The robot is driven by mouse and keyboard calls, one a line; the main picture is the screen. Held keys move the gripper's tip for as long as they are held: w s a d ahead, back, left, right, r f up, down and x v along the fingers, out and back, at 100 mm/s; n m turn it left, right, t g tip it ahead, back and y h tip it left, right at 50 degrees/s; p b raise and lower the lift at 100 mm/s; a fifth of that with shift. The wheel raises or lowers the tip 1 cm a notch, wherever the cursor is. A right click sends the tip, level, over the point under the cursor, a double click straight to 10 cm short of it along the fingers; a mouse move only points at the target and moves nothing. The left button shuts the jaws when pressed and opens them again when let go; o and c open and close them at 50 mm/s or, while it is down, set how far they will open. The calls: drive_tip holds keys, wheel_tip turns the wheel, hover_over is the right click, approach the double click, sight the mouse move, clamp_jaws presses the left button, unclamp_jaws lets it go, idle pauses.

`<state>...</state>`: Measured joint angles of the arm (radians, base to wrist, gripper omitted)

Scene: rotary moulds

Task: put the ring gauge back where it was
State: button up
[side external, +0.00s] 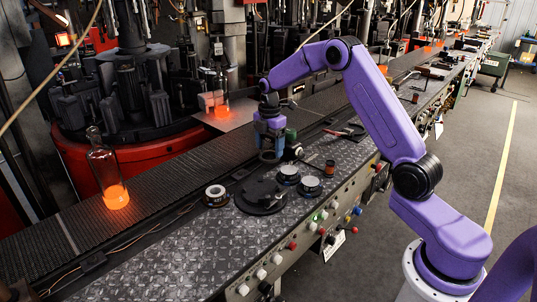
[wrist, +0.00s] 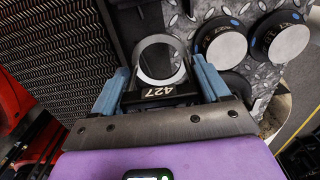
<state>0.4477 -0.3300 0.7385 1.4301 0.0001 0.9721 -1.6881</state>
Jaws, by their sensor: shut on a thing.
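The ring gauge is a grey metal ring with a black block marked 427 (wrist: 160,93), seen in the wrist view between the two blue fingers of my gripper (wrist: 162,74). My gripper is shut on it. In the side external view my gripper (side external: 269,136) points down above the conveyor-side bench, and the gauge shows as a small dark shape (side external: 269,157) under the fingers, above and behind a black round plate (side external: 262,197). I cannot tell from these views whether the gauge touches anything below.
Two white-topped round pieces (side external: 289,172) (side external: 311,184) sit right of the plate, and a dark ring with a pale top (side external: 215,194) sits left. A small brown-topped cylinder (side external: 330,167) stands near the bench edge. A glowing bottle (side external: 114,184) stands on the conveyor at left.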

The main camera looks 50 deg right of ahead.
drive_tip(key=shift+w+d+f, duration=0.1)
drive_tip(key=shift+w+f, duration=0.2)
drive_tip(key=shift+f, duration=1.55)
